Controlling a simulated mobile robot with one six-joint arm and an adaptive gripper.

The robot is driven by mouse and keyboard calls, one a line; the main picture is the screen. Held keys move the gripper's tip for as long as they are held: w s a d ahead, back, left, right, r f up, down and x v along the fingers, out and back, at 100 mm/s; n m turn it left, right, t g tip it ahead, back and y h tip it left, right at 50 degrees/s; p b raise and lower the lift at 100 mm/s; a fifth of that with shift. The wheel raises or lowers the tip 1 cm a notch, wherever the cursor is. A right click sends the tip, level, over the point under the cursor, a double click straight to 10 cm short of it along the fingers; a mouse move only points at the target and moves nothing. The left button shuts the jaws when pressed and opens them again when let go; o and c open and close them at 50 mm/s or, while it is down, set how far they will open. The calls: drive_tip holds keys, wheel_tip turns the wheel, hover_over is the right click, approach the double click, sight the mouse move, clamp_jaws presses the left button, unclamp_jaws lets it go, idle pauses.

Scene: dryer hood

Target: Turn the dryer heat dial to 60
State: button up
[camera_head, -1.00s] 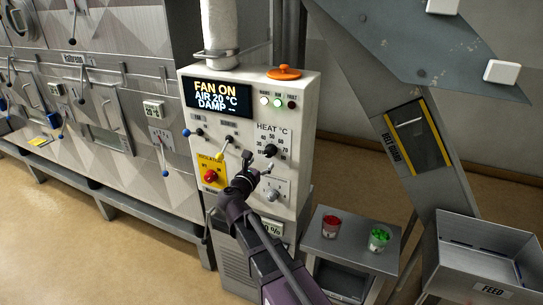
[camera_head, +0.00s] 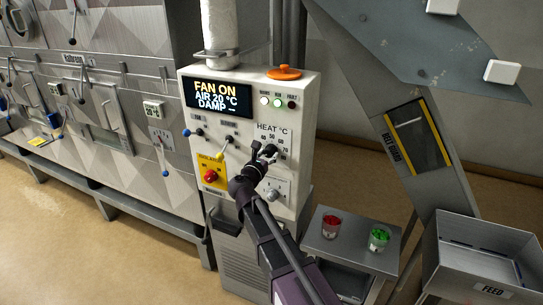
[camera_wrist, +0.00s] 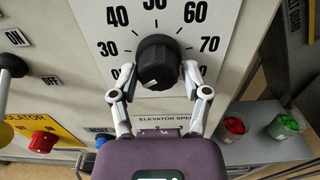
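The black heat dial (camera_wrist: 158,62) is on the pale dryer panel (camera_head: 298,130), inside a printed scale; 30, 40, 50, 60 and 70 are visible in the wrist view. A small pale mark shows at the knob's lower edge; I cannot tell for sure where its pointer aims. My gripper (camera_wrist: 158,74) is open, with one finger at each side of the dial. Narrow gaps seem to remain between the fingertips and the knob. In the head view my gripper (camera_head: 264,153) covers much of the dial. The display (camera_head: 217,96) reads FAN ON, AIR 20 °C, DAMP.
Below the dial is the elevator speed control (camera_head: 272,194). A red isolator knob (camera_head: 211,176) on a yellow plate and several levers are to the left. Red (camera_head: 331,226) and green (camera_head: 379,238) containers stand on a low side table at right.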

drive_tip(key=c, duration=0.5)
drive_tip(key=shift+o, duration=0.3)
drive_tip(key=shift+s+d, duration=0.1)
drive_tip(key=shift+d, duration=0.2)
drive_tip(key=shift+a, duration=0.25)
drive_tip(key=shift+c, duration=0.3)
